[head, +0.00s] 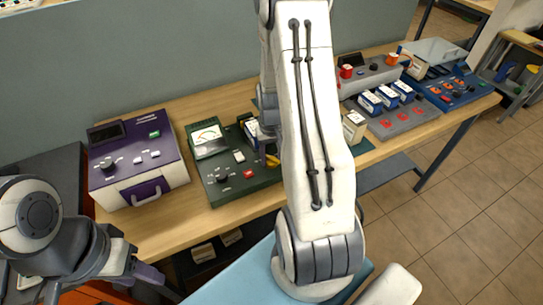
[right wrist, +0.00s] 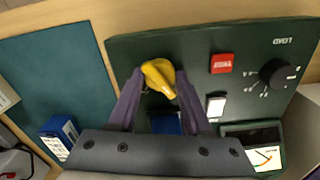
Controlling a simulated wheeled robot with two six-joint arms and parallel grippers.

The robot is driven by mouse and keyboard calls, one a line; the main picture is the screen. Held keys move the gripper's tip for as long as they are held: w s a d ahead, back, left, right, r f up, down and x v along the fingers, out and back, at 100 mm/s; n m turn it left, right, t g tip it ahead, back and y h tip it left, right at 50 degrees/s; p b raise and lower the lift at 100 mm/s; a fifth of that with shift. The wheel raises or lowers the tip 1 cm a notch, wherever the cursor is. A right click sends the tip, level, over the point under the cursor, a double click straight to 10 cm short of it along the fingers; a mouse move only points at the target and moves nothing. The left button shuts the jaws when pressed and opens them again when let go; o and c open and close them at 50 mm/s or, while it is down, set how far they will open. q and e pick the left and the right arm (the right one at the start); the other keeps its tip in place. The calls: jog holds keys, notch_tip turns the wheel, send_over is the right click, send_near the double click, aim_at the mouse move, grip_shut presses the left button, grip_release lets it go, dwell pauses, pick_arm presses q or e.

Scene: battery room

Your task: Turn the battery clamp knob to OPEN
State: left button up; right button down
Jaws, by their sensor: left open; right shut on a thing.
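The yellow clamp knob (right wrist: 158,78) stands on the dark green tester panel (right wrist: 195,45). The purple fingers of my right gripper (right wrist: 159,85) are on both sides of it, shut on it. A blue block (right wrist: 165,124) shows between the fingers behind the knob, partly covered by the gripper. In the head view the green tester (head: 240,185) lies on the bench, and a bit of the yellow knob (head: 272,160) shows beside my right arm, which hides that gripper. I cannot read any OPEN mark. My left gripper (head: 125,283) is open and empty at lower left, away from the bench.
The tester carries a red button (right wrist: 222,63), a black dial (right wrist: 278,74) and a meter (right wrist: 262,158). A purple instrument (head: 137,160) stands left of it. Blue batteries (head: 385,97) and a grey tray (head: 405,118) stand to the right. The bench front edge between is clear.

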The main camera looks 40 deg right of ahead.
aim_at(271, 158)
jog(key=shift+n, duration=1.2)
jog(key=shift+c, duration=1.7)
grip_release()
jog(key=shift+r, duration=0.1)
notch_tip(271, 158, up, 10)
jog(key=shift+r+b, duration=0.2)
jog(key=shift+b, duration=0.25)
